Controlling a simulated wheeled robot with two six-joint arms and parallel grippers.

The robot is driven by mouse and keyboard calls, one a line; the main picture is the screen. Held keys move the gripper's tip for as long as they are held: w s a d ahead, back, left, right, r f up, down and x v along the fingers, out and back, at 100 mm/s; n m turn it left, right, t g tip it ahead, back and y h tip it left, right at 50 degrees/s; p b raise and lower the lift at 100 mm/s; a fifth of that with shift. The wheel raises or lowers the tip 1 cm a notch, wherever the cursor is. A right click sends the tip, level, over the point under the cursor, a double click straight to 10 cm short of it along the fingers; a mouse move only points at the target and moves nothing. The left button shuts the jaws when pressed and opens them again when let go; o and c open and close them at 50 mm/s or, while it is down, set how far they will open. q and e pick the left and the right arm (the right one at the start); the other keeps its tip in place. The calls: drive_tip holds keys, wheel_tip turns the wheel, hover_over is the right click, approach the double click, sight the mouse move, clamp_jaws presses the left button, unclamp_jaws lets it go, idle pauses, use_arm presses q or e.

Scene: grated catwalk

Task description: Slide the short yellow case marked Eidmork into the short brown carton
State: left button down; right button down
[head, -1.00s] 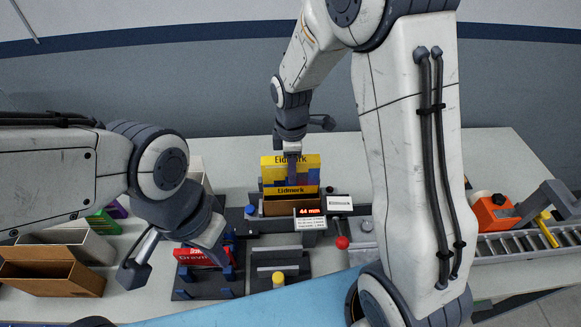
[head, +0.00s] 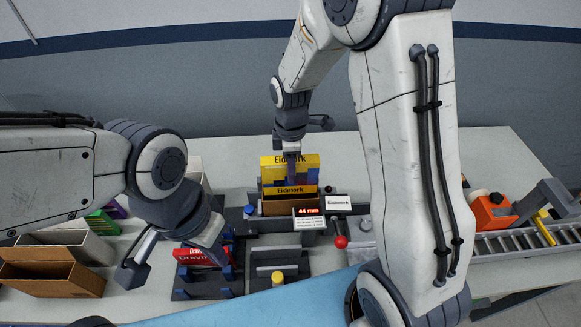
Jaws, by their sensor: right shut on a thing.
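The yellow case (head: 270,164) is marked Eidmork and has blue parts on its front. It stands upright, its lower end at the short brown carton (head: 290,208); the carton's front wall hides how deep it sits. My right gripper (head: 291,157) is shut on the case from above, its fingertips partly merging with the case's blue parts. My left gripper (head: 222,252) hangs by a red case (head: 196,257) in a dark holder; its fingers are too obscured to tell whether they are open.
A display (head: 309,212) reads 44 mm, beside a white Eidmork sign (head: 338,203) and a red-knobbed lever (head: 341,242). Another brown carton (head: 52,279) stands at left. A roller track (head: 515,240) and orange tape dispenser (head: 492,212) lie at right.

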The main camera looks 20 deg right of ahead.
drive_tip(key=shift+f, duration=0.2)
drive_tip(key=shift+f+b, duration=2.45)
drive_tip(key=shift+f, duration=0.8)
drive_tip(key=shift+c, duration=2.2)
unclamp_jaws()
drive_tip(key=shift+w+r, duration=0.1)
drive_tip(key=shift+w, duration=0.05)
